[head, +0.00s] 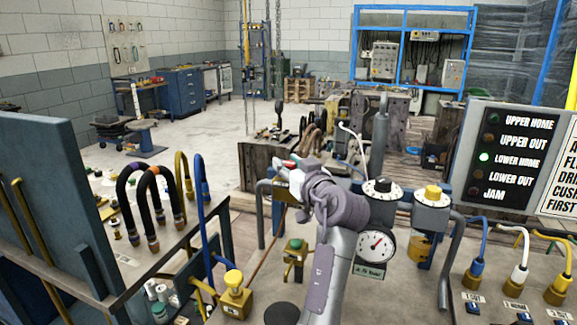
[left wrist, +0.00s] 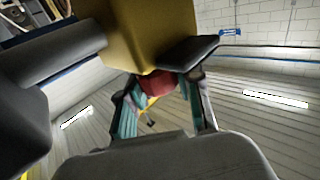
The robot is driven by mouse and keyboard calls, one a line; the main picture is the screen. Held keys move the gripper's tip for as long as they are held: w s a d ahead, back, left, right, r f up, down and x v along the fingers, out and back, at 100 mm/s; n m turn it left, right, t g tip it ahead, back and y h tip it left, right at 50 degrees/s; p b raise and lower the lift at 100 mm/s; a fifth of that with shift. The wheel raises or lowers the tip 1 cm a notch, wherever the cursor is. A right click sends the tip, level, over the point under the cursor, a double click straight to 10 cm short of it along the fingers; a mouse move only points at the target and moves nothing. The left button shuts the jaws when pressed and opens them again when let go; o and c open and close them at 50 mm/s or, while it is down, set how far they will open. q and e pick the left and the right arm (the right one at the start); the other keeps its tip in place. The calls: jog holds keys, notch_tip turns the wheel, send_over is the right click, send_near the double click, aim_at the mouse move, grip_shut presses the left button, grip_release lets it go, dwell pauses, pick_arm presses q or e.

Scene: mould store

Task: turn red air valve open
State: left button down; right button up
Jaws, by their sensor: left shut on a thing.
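The red air valve shows in the left wrist view as a small red handle (left wrist: 158,84) below a brass-yellow block (left wrist: 150,35). My left gripper (left wrist: 162,90) has its teal-lined fingers on either side of the handle and is shut on it. In the head view, my left gripper (head: 291,172) reaches up to the pipework left of the white dials, where only a bit of red (head: 289,163) shows. The gripper and wrist hide most of the valve there, and I cannot tell the angle of its handle. My right gripper is not in view.
A pressure gauge (head: 375,244) and a yellow-knobbed regulator (head: 432,198) stand just right of my wrist. A panel with status lamps (head: 503,155) is at the right. Looped hoses (head: 150,200) and a yellow-knobbed block (head: 234,293) are at the left. Open floor (head: 200,150) lies behind.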

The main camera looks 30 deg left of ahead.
aim_at(288, 162)
pick_arm(q)
jog(key=c, duration=1.2)
grip_release()
jog(key=shift+r, duration=0.25)
jog(key=o, duration=0.5)
jog(key=shift+f, duration=0.15)
jog(key=shift+c, duration=0.2)
jog(key=shift+r, duration=0.2)
notch_tip(288, 162, up, 10)
jog(key=shift+f, duration=0.2)
jog(key=shift+r, duration=0.1)
